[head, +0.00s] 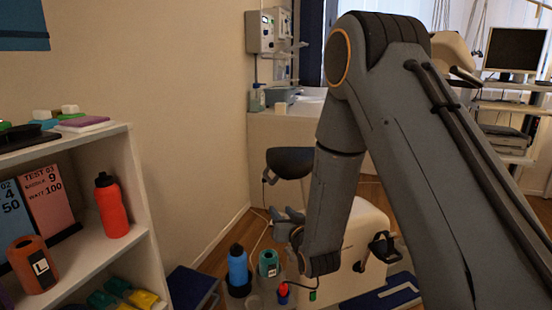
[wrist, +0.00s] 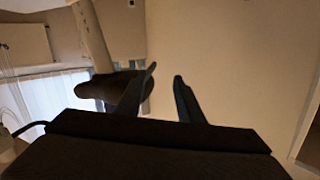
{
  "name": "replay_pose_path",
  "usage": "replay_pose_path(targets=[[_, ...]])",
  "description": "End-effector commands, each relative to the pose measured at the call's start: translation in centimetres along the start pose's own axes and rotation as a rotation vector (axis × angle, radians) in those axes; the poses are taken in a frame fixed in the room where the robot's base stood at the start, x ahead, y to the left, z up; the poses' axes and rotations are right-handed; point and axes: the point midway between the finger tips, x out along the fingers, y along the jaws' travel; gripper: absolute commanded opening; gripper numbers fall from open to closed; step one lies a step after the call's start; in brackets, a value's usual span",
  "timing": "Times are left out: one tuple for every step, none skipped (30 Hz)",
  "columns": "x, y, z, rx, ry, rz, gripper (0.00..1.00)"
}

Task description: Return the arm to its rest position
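My arm (head: 340,170) rises from the lower right of the head view, bends at a high elbow, and hangs down to a wrist near the floor. My gripper (wrist: 166,72) shows in the wrist view with two dark fingers apart and nothing between them. Behind the fingers is a plain beige surface, with a dark rounded seat-like thing (wrist: 110,92) at the left.
A white shelf (head: 143,190) with a red bottle (head: 111,207) and an orange-brown container (head: 33,265) stands at the left. On the floor near my wrist are a blue bottle (head: 238,265) and a teal container (head: 268,264). A dark stool seat (head: 289,162) is behind.

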Motion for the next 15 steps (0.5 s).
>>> replay_pose_path(targets=[[-0.3,0.3,-0.4,-0.003,-0.021,0.011,0.34],[-0.5,0.5,-0.5,-0.005,-0.038,0.018,0.34],[-0.8,0.8,-0.5,-0.008,-0.063,0.028,0.34],[-1.0,1.0,-0.6,-0.010,-0.082,0.037,0.34],[-1.3,1.3,-0.6,-0.012,-0.102,0.045,0.34],[-1.7,1.6,-0.7,-0.015,-0.132,0.057,0.34],[-2.0,1.9,-0.7,-0.016,-0.155,0.067,0.34],[-2.4,2.2,-0.7,-0.018,-0.181,0.077,0.34],[-3.1,2.6,-0.8,-0.020,-0.217,0.091,0.34],[-3.7,2.9,-0.9,-0.021,-0.248,0.103,0.34],[-4.3,3.3,-1.0,-0.022,-0.281,0.116,0.34],[-5.4,3.9,-1.1,-0.024,-0.330,0.135,0.34],[-6.4,4.3,-1.2,-0.025,-0.371,0.150,0.34],[-7.4,4.7,-1.2,-0.025,-0.414,0.165,0.34],[-9.0,5.2,-1.3,-0.023,-0.474,0.186,0.34]])
